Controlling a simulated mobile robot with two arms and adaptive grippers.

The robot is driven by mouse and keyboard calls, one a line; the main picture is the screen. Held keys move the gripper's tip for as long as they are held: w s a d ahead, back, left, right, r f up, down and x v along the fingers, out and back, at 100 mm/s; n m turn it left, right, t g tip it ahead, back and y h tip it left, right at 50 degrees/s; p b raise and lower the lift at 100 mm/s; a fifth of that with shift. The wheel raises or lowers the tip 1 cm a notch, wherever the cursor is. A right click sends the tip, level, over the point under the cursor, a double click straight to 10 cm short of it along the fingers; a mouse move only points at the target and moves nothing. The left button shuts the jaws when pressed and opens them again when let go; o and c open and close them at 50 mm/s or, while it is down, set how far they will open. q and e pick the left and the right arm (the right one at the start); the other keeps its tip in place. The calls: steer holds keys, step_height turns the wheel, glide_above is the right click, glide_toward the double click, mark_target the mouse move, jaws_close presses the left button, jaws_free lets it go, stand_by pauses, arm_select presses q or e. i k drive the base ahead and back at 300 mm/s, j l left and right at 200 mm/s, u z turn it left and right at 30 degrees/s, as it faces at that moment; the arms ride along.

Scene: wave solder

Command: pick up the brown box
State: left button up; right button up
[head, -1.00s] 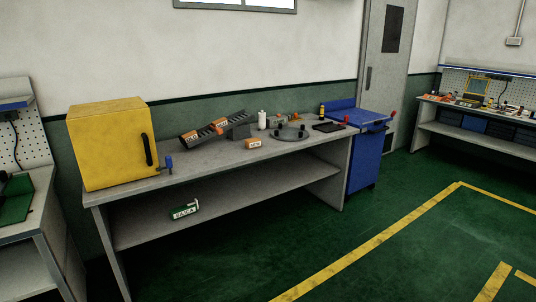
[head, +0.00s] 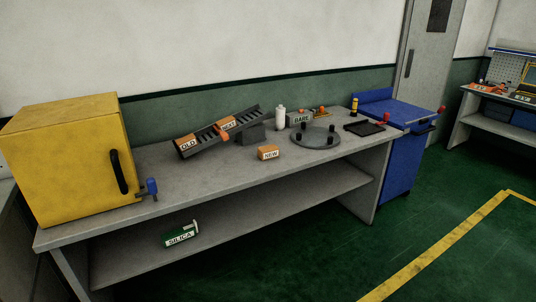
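A small orange-brown box (head: 268,152) with a white label reading "NEW" sits on the grey workbench (head: 225,175), near the middle of its top. Two similar orange-brown labels or boxes, "OLD" (head: 188,143) and "NEXT" (head: 229,125), are on a dark sloped rack (head: 208,140) behind and left of it. I cannot tell which of these is the brown box. Neither of my grippers is in view.
A yellow cabinet (head: 65,155) stands on the bench's left end. A round grey fixture with black posts (head: 315,142), a white bottle (head: 280,118) and a dark tray (head: 365,128) are to the right. A green "SILICA" box (head: 181,235) lies on the lower shelf. Green floor (head: 320,265) is open in front.

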mark_target(270, 152)
steer(key=i+l+u, duration=0.1)
steer(key=u, duration=0.25)
steer(key=i+l+u, duration=0.15)
steer(key=u, duration=0.2)
steer(key=i+l+u, duration=0.15)
steer(key=u, duration=0.2)
